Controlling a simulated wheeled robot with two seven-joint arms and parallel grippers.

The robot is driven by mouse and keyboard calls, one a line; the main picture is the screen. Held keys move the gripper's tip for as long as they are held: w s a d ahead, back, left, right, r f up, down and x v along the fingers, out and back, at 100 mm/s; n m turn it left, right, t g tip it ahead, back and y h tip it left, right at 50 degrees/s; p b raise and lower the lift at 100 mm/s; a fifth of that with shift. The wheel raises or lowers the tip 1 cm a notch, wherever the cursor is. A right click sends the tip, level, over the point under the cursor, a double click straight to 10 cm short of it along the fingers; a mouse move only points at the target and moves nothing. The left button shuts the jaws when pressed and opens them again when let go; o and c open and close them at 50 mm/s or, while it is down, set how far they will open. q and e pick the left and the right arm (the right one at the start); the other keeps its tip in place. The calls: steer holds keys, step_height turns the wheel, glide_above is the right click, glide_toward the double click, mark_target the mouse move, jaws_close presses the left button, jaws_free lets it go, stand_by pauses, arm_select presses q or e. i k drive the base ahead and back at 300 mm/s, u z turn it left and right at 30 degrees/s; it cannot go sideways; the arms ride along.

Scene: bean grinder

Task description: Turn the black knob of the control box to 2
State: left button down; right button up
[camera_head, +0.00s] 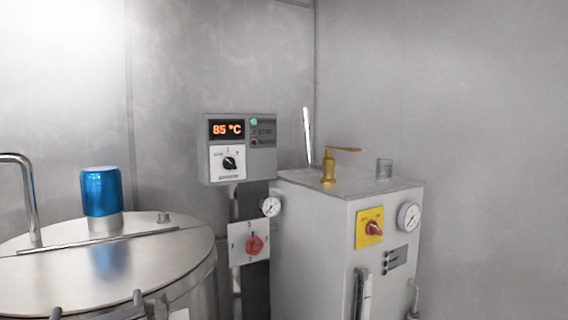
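The control box (205,165) is a grey box on a dark post in the middle of the head view. Its display (227,129) reads 85 °C in orange. The black knob (229,163) sits on a white plate below the display, with small marks around it. The knob looks turned at a slant, but the marks are too small to read its setting for certain. Neither of my grippers can be made out in this view, and nothing touches the knob.
A steel tank (150,265) with a blue cap (101,191) stands at left. A red knob (254,245) is on the post below the box. At right, a grey cabinet (320,245) carries a brass tap (329,168), a gauge (409,216) and a red-and-yellow switch (372,228).

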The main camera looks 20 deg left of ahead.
mark_target(228, 162)
steer(key=u, duration=0.25)
steer(key=i, duration=0.85)
steer(key=u, duration=0.6)
